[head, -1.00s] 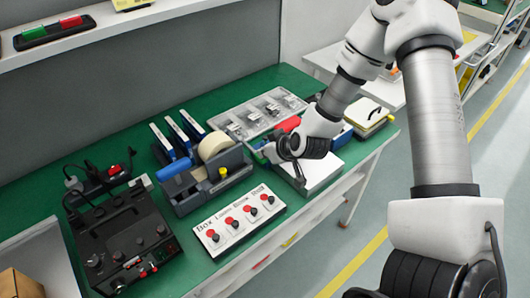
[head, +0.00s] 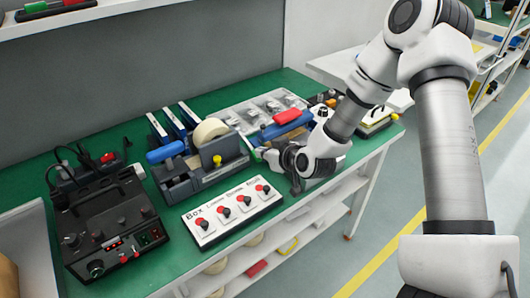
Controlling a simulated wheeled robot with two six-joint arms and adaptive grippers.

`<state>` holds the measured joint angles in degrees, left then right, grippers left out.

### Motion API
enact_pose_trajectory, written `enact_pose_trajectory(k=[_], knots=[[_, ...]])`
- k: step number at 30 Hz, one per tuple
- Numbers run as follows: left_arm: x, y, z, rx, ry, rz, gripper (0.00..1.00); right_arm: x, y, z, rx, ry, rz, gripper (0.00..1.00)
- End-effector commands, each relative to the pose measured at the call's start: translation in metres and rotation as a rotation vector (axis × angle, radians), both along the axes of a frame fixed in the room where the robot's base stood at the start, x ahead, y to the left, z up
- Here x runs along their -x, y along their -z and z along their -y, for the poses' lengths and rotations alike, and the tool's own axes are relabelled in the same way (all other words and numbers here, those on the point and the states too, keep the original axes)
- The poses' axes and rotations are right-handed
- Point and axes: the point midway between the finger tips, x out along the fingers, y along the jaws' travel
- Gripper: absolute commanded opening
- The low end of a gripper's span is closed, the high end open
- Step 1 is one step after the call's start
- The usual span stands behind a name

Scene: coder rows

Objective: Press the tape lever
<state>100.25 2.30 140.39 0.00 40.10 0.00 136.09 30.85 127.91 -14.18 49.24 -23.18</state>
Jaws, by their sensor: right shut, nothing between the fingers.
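The grey tape dispenser (head: 188,176) stands on the green bench and holds a cream tape roll (head: 208,131). A lever with a yellow knob (head: 217,160) stands on its right side. My right gripper (head: 262,157) is shut and empty, to the right of the dispenser and apart from the knob. My right wrist and forearm cover part of the bench behind the gripper. My left gripper is not in view.
A white panel (head: 213,228) with several red-topped switches lies in front of the dispenser. A black control unit (head: 112,231) stands at left.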

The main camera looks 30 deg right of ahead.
Motion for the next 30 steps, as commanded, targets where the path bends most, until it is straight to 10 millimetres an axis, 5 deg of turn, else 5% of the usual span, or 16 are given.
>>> enact_pose_trajectory(k=[9,30], knots=[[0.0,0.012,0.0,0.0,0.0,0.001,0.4,-0.001,0.024,0.0,0.001,0.0,-0.004,0.0],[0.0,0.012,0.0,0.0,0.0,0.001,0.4,-0.001,0.03,-0.001,-0.001,-0.002,-0.013,0.0]])
